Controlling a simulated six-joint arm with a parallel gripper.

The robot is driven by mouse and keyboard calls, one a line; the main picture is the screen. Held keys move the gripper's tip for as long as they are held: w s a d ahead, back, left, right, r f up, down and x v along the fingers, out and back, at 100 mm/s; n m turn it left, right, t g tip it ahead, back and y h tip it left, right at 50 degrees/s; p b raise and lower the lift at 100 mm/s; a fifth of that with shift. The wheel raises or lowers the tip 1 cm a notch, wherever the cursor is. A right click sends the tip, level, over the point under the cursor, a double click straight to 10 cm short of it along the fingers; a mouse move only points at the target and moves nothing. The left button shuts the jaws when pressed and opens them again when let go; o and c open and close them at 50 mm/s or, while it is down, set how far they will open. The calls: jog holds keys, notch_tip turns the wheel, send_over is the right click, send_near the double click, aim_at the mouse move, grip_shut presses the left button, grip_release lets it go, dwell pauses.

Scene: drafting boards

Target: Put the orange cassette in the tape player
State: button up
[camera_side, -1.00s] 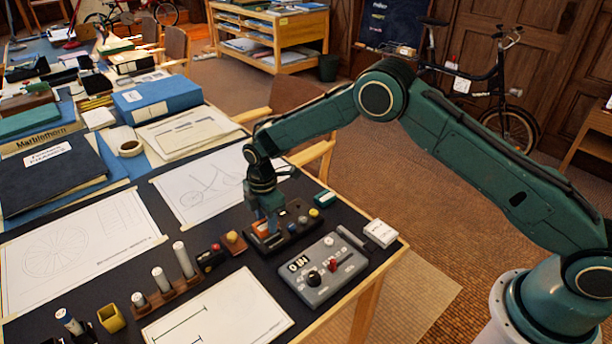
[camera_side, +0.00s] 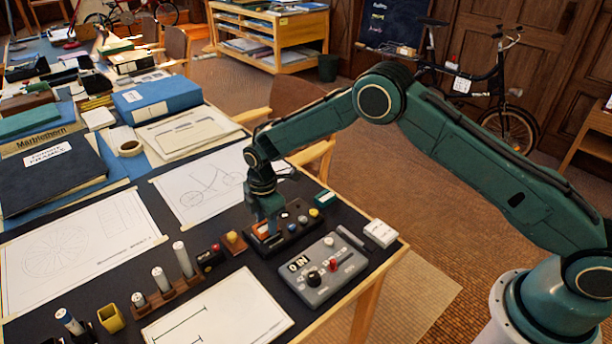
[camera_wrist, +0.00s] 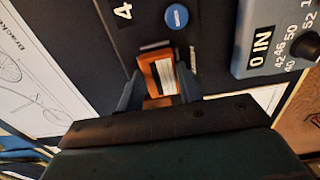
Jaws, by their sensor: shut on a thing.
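The orange cassette (camera_wrist: 160,76) with a pale striped label is between the two fingers of my gripper (camera_wrist: 160,92) in the wrist view. My gripper is shut on it. In the side view my gripper (camera_side: 270,222) points down at the left part of a black box with coloured knobs (camera_side: 291,234), which looks like the tape player. A bit of orange (camera_side: 261,230) shows beside the fingers there. In the wrist view the cassette's far end is at a light-edged slot (camera_wrist: 155,46) in the black panel. I cannot tell how deep it sits.
A grey control box (camera_side: 322,268) marked "0 IN" stands close to the black box. A wooden rack with upright cylinders (camera_side: 166,293) and a yellow cup (camera_side: 111,318) stand at the left.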

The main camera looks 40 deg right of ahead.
jog(key=shift+f, duration=0.2)
dwell(0.5)
jog(key=o, duration=1.4)
jog(key=shift+r, duration=3.5)
